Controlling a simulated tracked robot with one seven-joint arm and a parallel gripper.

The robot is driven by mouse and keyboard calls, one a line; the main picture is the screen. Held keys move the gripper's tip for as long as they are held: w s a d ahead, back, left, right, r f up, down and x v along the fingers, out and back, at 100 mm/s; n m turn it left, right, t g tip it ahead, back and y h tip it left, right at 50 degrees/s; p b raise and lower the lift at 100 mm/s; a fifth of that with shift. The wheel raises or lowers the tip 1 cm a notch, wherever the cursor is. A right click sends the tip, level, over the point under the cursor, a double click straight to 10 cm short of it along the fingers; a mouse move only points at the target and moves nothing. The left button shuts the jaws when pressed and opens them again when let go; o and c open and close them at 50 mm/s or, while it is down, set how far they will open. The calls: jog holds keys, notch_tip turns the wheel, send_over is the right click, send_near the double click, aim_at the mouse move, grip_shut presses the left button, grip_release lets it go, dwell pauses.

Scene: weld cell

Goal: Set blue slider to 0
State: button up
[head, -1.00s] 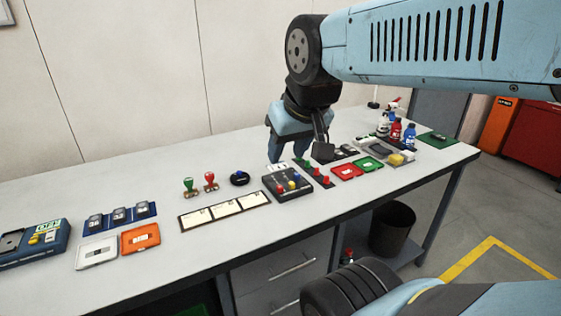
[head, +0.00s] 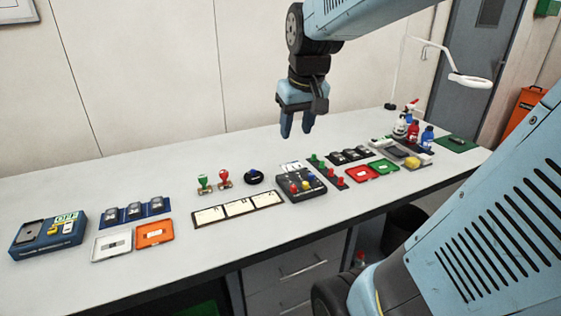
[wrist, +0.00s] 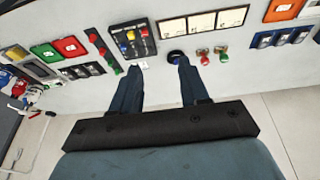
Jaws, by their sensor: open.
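The dark slider box (head: 300,187) lies on the bench with red, yellow and blue knobs on its top. The blue slider (head: 310,177) is the knob farthest right in the head view. In the wrist view the slider box (wrist: 148,46) lies beyond my left finger, and its scale marks are too small to read. My gripper (head: 296,134) is open and empty, pointing down well above the bench, behind the box. Its two fingers (wrist: 155,66) are apart in the wrist view.
A white card row (head: 238,208) lies in front-left.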

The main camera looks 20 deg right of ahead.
jog(key=w+d+f+g, duration=0.1)
jog(key=w+d+f, duration=0.1)
jog(key=w+d, duration=0.25)
jog(key=w+d+f+g, duration=0.1)
jog(key=w+d+f, duration=0.2)
jog(key=w, duration=0.2)
jog(key=g, duration=0.2)
send_over(311, 177)
jog(key=w, duration=0.2)
notch_tip(311, 177, down, 7)
jog(key=f, duration=1.3)
jog(key=shift+s+d+f, duration=0.2)
jog(key=shift+s+d, duration=0.05)
jog(key=shift+d, duration=0.1)
jog(key=shift+c, duration=0.4)
grip_shut()
